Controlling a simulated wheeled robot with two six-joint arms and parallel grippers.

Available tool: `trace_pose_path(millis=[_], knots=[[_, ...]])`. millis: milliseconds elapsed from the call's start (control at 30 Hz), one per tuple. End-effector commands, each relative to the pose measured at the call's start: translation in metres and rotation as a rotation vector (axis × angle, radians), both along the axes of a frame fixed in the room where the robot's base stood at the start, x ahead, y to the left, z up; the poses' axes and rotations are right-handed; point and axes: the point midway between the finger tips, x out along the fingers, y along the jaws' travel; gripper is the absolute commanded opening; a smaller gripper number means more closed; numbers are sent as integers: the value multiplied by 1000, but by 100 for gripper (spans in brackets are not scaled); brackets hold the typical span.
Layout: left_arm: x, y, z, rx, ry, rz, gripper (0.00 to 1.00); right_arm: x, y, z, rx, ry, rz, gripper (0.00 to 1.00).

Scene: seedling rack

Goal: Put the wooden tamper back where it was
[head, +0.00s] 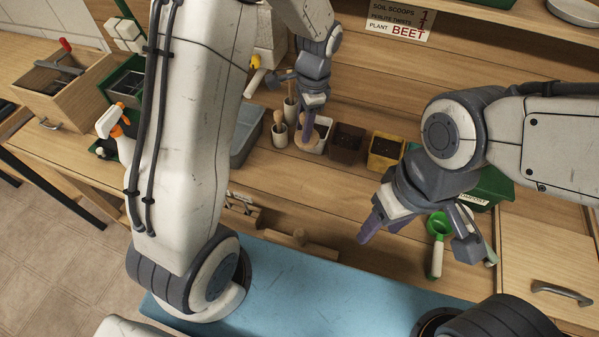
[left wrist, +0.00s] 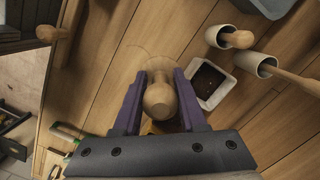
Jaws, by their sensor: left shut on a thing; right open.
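The wooden tamper (head: 299,140) is between the purple fingers of my left gripper (head: 309,122), beside the white soil-filled pot at the back of the bench. In the left wrist view, the tamper's round knob (left wrist: 158,102) sits between both fingers, with its wider round base beyond. My left gripper is shut on it. I cannot tell whether the base touches the bench. The fingers hide part of the tamper in the head view. My right gripper (head: 414,238) is open and empty over the front right of the bench, near the green scoop (head: 438,225).
The white pot (head: 321,146), a brown pot (head: 346,146) and a yellow pot (head: 384,152) stand in a row. Two white cups (head: 279,137) hold wooden-handled tools left of them. A grey bin (head: 245,137) stands further left. A green box (head: 490,188) is at right.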

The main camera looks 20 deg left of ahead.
Motion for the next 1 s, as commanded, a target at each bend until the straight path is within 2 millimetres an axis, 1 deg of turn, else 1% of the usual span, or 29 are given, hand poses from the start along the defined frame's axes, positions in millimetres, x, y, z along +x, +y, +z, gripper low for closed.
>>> trace_pose_path(millis=[33, 100, 200, 300, 433, 500, 567, 667, 1000], knots=[[-3, -11, -7, -1, -3, -175, 0, 0, 0, -5, 0, 0, 0, 56], [-6, -24, -13, 0, -9, -425, 0, 0, 0, -8, 0, 0, 1, 56], [-11, -40, -21, 6, -11, -756, 0, 0, 0, -12, 0, 0, 1, 56], [-15, -54, -27, 16, -11, -1035, 0, 0, 0, -15, 0, 0, 1, 56], [-19, -67, -31, 29, -11, -1288, 0, 0, 0, -17, 0, 0, 1, 56], [-21, -71, -32, 34, -9, -1370, 0, 0, 0, -17, 0, 0, 1, 56], [-22, -72, -34, 36, -8, -1411, 0, 0, 0, -17, 0, 0, 1, 56], [-20, -63, -40, 38, -4, -1435, 0, 0, 0, -15, 0, 0, 1, 56], [-8, 11, -84, 36, -3, -1431, 0, 0, 0, -4, 0, 0, 0, 56]])
